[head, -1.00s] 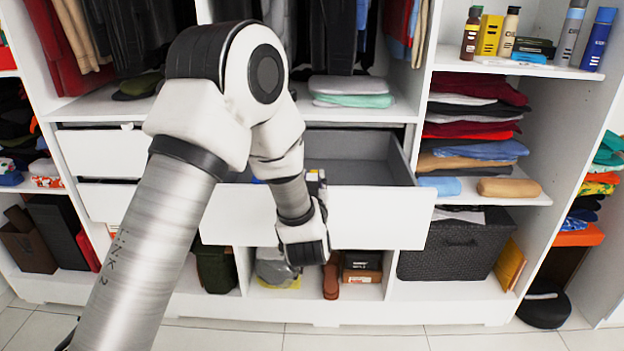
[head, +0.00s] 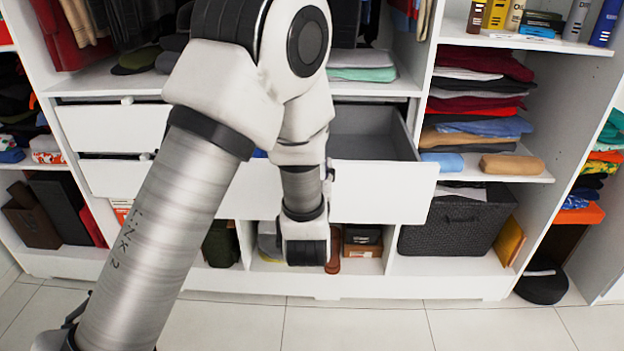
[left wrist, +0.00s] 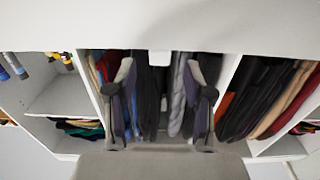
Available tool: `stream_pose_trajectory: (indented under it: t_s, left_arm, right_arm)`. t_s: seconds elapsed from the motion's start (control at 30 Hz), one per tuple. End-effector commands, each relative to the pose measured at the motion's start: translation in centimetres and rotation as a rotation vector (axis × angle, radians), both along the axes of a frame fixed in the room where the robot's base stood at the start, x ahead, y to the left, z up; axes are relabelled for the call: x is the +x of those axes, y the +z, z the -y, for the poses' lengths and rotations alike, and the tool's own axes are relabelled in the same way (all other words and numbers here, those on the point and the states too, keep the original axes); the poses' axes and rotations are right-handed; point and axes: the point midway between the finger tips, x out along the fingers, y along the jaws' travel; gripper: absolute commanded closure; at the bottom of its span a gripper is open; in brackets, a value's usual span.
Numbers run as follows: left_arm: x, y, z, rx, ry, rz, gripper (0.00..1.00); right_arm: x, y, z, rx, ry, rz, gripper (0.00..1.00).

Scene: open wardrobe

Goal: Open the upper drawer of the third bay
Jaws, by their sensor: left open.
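A drawer in the middle bay stands pulled out. Its white front (head: 385,192) and grey, empty-looking inside (head: 365,130) show to the right of my left arm. My arm hides the drawer's left part. A small white handle (head: 330,172) shows at the front's top edge; a white handle also shows in the left wrist view (left wrist: 159,58). My left gripper (left wrist: 163,95) is open, with its two dark fingers apart and nothing between them. In the head view its fingers are hidden behind my wrist. My right gripper is not in view.
Closed white drawers (head: 110,127) are to the left. Folded clothes (head: 362,66) lie on the shelf above the open drawer. A dark basket (head: 455,225) stands low on the right, below folded clothes. The tiled floor (head: 400,325) in front is clear.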

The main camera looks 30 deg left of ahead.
Motion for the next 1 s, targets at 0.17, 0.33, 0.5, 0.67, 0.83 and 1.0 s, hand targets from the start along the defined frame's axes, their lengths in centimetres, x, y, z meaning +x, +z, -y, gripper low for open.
stream_pose_trajectory:
  t_s: [0.17,0.33,0.5,0.67,0.83,1.0]
  left_arm:
    - [-3.7,0.0,2.4,0.006,-0.005,-0.003,0.48]
    - [-5.1,0.0,3.2,0.002,-0.002,0.000,0.48]
    - [-5.3,0.0,3.2,-0.001,0.000,0.001,0.48]
    - [-5.3,0.0,3.2,-0.001,0.000,0.001,0.48]
    - [-5.3,0.0,3.2,0.000,0.000,0.000,0.48]
    - [-5.9,-3.5,2.8,-0.013,0.011,-0.090,0.48]
  right_arm:
    - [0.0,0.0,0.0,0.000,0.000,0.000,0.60]
    - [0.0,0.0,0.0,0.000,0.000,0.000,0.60]
    - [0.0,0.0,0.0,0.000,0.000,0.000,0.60]
    - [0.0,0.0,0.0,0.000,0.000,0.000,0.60]
    - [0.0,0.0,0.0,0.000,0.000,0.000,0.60]
    - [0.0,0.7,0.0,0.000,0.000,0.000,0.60]
